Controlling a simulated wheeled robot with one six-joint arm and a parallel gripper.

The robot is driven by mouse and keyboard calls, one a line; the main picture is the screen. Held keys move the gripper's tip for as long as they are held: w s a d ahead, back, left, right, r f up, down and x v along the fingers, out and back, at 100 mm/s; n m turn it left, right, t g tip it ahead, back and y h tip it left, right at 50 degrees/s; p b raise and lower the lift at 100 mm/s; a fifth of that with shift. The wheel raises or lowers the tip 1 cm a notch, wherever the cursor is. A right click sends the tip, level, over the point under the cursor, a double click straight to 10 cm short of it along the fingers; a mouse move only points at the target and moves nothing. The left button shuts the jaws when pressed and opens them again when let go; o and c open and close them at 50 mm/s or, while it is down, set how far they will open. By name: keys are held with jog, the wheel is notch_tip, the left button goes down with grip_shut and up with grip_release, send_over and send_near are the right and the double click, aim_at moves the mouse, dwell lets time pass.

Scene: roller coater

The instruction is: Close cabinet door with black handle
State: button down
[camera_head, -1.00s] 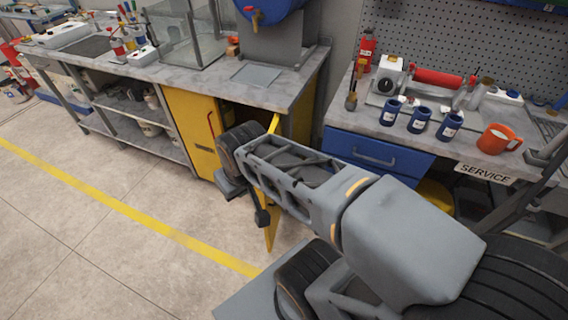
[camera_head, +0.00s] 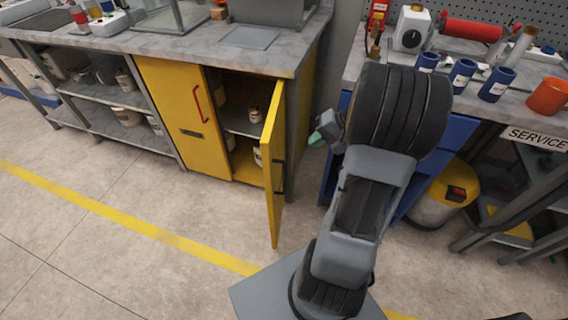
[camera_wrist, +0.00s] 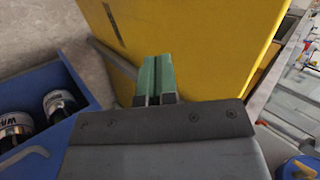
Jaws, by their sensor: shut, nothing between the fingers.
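The yellow cabinet door with the black handle (camera_head: 273,150) stands swung out from the cabinet, with its edge towards the camera. Its black handle (camera_head: 279,177) is on the right side. My gripper (camera_head: 317,139) is to the right of the door, with a gap in the head view. In the wrist view, my gripper's green fingers (camera_wrist: 155,78) are together and empty in front of a broad yellow panel (camera_wrist: 200,45). A dark strip (camera_wrist: 113,22) shows on that panel, probably the handle. I cannot tell the exact distance to the panel.
The neighbouring yellow door with a red handle (camera_head: 185,115) is shut. Cans stand on the open cabinet's shelf (camera_head: 242,122). A blue drawer (camera_wrist: 50,110) with dark labelled cans is left of my gripper in the wrist view. Floor in front of the cabinet (camera_head: 200,210) is clear.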

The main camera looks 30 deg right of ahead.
jog(key=d+f, duration=0.1)
jog(key=f, duration=0.1)
jog(key=b, duration=0.2)
send_near(276, 156)
jog(key=shift+m+t, duration=0.3)
jog(key=shift+s+x, duration=0.15)
jog(key=shift+x, duration=1.45)
jog(key=shift+s+x, duration=0.15)
jog(key=shift+x, duration=1.5)
jog(key=shift+a+f, duration=0.1)
